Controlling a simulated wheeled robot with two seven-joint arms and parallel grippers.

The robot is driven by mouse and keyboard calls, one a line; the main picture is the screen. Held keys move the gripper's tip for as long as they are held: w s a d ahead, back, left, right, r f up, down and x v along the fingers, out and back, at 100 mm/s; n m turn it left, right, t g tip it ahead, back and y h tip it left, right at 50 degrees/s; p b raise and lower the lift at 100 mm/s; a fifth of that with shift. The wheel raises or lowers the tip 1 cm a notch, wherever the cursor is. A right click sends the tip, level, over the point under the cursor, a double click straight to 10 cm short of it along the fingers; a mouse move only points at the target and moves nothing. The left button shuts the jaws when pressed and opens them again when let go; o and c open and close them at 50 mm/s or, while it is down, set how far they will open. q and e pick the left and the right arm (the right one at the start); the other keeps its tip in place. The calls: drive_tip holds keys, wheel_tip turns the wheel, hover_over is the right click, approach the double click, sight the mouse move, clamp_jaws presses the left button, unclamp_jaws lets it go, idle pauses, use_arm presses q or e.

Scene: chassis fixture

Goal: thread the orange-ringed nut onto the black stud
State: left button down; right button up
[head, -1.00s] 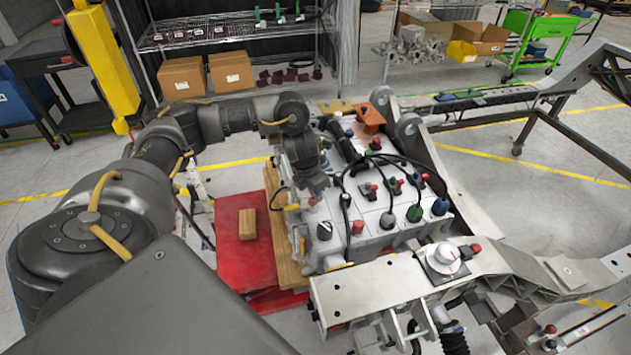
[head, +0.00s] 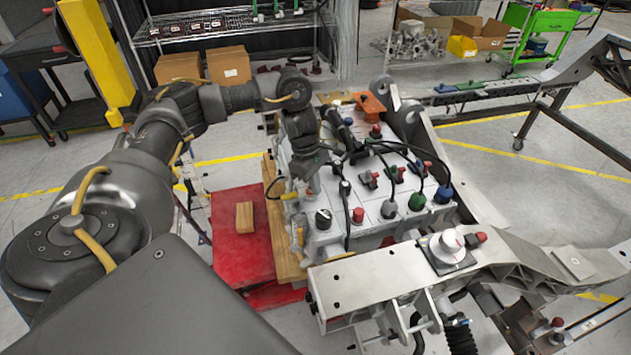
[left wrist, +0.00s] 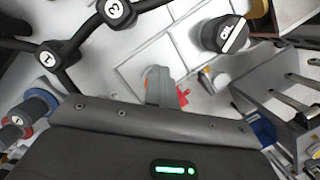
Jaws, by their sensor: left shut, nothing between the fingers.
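My left gripper (head: 309,186) points down over the left side of the grey block (head: 372,212), beside the loose cables. Its fingers are shut and empty. In the left wrist view the closed fingertips (left wrist: 158,80) show above the pale block top, with small red and orange parts close beside them. I cannot make out for certain which part is the orange-ringed nut or which is the black stud. A black knob with a white label (left wrist: 225,34) stands right of the fingers. My right gripper is out of view.
Black cables with numbered caps (left wrist: 115,12) cross the block's top. Red, green and blue caps (head: 443,194) stand along the block. A wood piece (head: 245,217) lies on the red platform (head: 225,250) at left. A pale metal beam (head: 365,283) runs along the front.

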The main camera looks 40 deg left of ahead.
use_arm(q)
drive_tip(key=shift+s+a+m, duration=0.15)
drive_tip(key=shift+a+m, duration=0.15)
drive_tip(key=shift+m, duration=0.2)
drive_tip(key=shift+r+m, duration=0.15)
drive_tip(key=shift+m, duration=0.15)
drive_tip(key=m, duration=0.1)
drive_tip(key=m+p, duration=0.1)
drive_tip(key=shift+s+a+m+g, duration=0.15)
drive_tip(key=shift+m+g, duration=0.15)
drive_tip(key=shift+g, duration=0.1)
drive_tip(key=c, duration=2.2)
unclamp_jaws()
drive_tip(key=c, duration=1.7)
unclamp_jaws()
drive_tip(key=shift+s, duration=0.1)
drive_tip(key=shift+a+f, duration=0.1)
drive_tip(key=shift+f, duration=0.15)
